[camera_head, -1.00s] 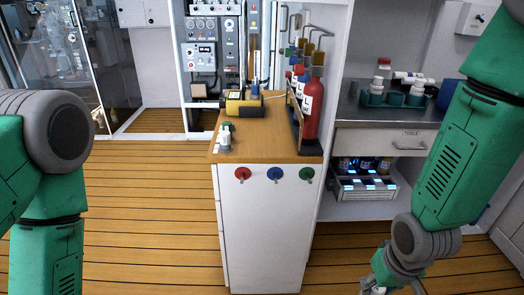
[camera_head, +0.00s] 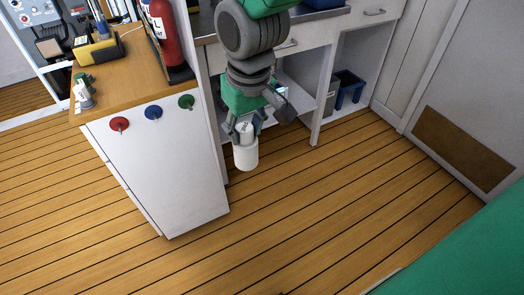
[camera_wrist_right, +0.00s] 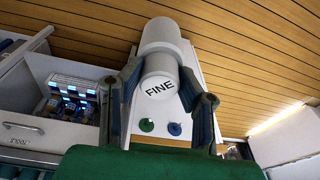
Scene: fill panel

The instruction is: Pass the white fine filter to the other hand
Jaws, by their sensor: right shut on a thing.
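The white fine filter (camera_head: 246,156) is a white cylinder with a narrower end; in the right wrist view (camera_wrist_right: 160,38) that end bears the word FINE. My right gripper (camera_head: 245,128) is shut on the narrower end and holds the filter in the air above the wooden floor, wide end down, to the right of the white cabinet. In the right wrist view the two fingers of my right gripper (camera_wrist_right: 162,90) lie on either side of the labelled end. My left gripper is not in view.
The white cabinet (camera_head: 170,180) with red, blue and green knobs stands at left. On its wooden top (camera_head: 125,75) are a small white-and-green item (camera_head: 83,92), a yellow device (camera_head: 98,50) and a red cylinder (camera_head: 165,35). Open shelving stands behind my right arm. The floor (camera_head: 300,220) in front is clear.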

